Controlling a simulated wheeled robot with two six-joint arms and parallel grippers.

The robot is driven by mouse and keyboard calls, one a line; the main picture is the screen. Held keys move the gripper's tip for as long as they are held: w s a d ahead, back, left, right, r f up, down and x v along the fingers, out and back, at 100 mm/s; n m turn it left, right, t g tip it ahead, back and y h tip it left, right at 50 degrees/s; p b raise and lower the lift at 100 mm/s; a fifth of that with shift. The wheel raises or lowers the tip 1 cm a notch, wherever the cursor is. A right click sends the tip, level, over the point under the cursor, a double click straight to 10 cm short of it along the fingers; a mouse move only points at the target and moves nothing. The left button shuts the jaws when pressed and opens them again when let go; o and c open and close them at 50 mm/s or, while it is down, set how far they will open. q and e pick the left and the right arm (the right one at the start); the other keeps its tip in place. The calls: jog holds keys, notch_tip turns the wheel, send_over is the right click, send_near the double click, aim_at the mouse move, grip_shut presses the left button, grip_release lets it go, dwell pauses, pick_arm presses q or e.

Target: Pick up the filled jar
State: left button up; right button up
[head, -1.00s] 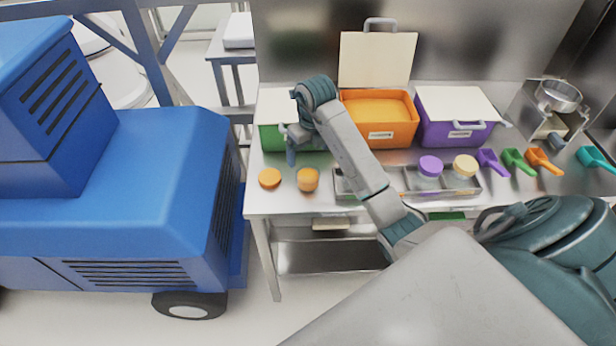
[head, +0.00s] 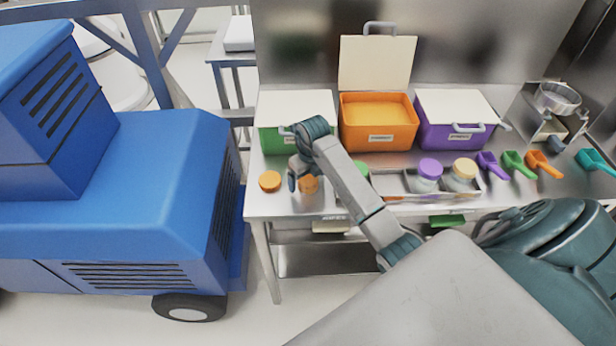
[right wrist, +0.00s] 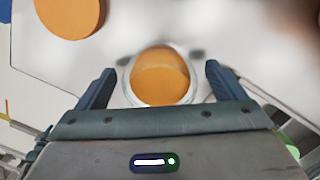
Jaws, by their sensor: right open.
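The filled jar (head: 309,184) stands upright on the steel table, its lid off, with orange contents. In the right wrist view the filled jar (right wrist: 160,78) shows as a round clear rim around orange contents. My right gripper (head: 301,181) is at the jar, partly covering it in the head view. In the right wrist view my right gripper (right wrist: 154,85) is open, with one dark finger on each side of the jar and gaps between fingers and glass. An orange lid (head: 270,181) lies flat on the table left of the jar. My left gripper is not in view.
Green (head: 280,138), orange (head: 378,137) and purple (head: 455,134) bins line the table's back; the orange one is open. A tray (head: 398,190) with lidded jars lies to the right. Several coloured scoops lie further right. A blue vehicle (head: 150,190) stands left.

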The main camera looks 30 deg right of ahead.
jog(key=c, duration=1.3)
